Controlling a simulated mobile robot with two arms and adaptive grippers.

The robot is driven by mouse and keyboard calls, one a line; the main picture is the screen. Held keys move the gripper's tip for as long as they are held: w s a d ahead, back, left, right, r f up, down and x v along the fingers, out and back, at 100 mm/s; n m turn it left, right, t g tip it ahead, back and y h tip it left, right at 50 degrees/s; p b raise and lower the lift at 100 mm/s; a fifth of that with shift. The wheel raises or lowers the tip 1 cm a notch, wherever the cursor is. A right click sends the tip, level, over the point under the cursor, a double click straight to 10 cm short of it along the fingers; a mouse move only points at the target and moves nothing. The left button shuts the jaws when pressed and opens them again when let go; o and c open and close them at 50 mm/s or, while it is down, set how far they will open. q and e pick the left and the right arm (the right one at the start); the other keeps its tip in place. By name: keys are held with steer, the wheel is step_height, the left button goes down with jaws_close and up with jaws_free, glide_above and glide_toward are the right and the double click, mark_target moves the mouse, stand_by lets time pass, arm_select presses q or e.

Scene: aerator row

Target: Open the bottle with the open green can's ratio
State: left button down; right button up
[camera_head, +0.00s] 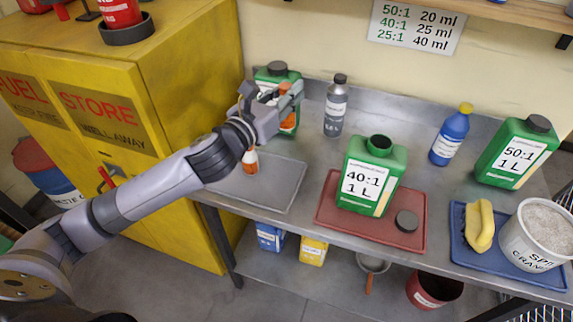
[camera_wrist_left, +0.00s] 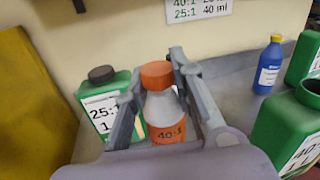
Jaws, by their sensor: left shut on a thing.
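The open green can (camera_head: 371,176), labelled 40:1 1 L, stands uncapped on a red tray. Its dark cap (camera_head: 406,221) lies beside it. My left gripper (camera_head: 272,97) is shut on a small white bottle (camera_wrist_left: 160,104) with an orange cap (camera_wrist_left: 157,75) and an orange label reading 40:1. The cap is on and the bottle looks upright. In the head view the fingers partly hide this bottle (camera_head: 288,121). Another small white bottle (camera_head: 250,161) with an orange cap stands on the grey tray (camera_head: 282,191); its label is too small to read. My right gripper is not in view.
A capped green 25:1 can (camera_wrist_left: 104,105) stands behind the held bottle. A grey bottle (camera_head: 336,108), a blue bottle (camera_head: 451,136) and a capped green 50:1 can (camera_head: 514,154) stand along the bench. A blue tray (camera_head: 470,252) holds a sponge and a bucket. A yellow cabinet (camera_head: 160,110) borders the left.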

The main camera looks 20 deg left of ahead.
arm_select(q)
steer(key=shift+f+b, duration=0.95)
steer(key=shift+f, duration=8)
steer(key=shift+f, duration=0.2)
steer(key=c, duration=1.4)
jaws_free()
steer(key=shift+o, duration=0.2)
